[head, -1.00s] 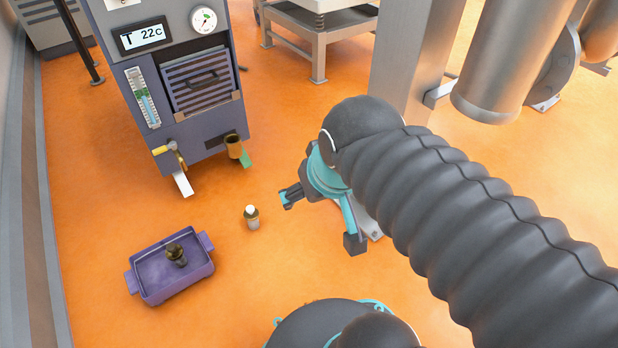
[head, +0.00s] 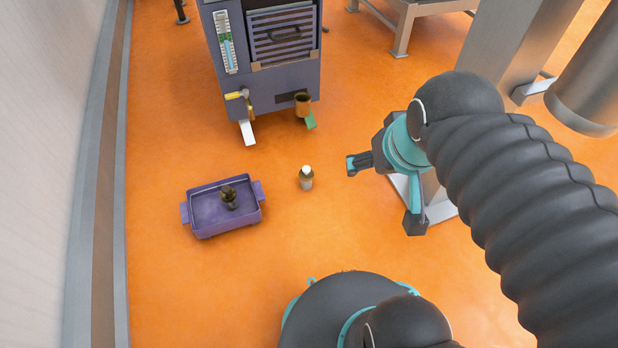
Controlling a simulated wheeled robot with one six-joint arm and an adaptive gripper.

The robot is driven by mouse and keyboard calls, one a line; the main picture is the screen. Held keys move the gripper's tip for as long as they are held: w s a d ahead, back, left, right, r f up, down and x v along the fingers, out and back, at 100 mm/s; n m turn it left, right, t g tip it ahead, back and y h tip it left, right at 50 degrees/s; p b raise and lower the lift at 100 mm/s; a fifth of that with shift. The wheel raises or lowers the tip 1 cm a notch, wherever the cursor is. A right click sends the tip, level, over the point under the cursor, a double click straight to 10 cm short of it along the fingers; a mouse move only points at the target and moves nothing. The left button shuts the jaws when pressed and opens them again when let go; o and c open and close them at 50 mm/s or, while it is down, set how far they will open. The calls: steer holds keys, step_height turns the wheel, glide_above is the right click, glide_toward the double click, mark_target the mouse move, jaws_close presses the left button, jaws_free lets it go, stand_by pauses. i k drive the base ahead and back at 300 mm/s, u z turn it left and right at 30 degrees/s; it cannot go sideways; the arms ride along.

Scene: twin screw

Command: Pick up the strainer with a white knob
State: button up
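The strainer with a white knob (head: 306,180) stands upright on the orange floor, right of a purple tray (head: 190,213). Its body looks brownish and grey below the white top. A similar dark piece (head: 229,198) with a dark top stands inside the tray. My gripper (head: 383,194) is to the right of the white-knobbed strainer, apart from it. Its two teal-and-dark fingers are spread wide, one pointing left and one pointing down, with nothing seen between them.
A grey machine (head: 265,70) with a vented panel, a yellow-handled tap and a brass cup stands behind the strainer. A metal column (head: 510,45) and cylinder (head: 590,85) are at the right. A wall (head: 60,120) runs along the left. Floor around the strainer is clear.

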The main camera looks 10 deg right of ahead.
mark_target(306, 175)
steer(key=u, duration=2.15)
steer(key=i, duration=1.15)
steer(key=z, duration=3.95)
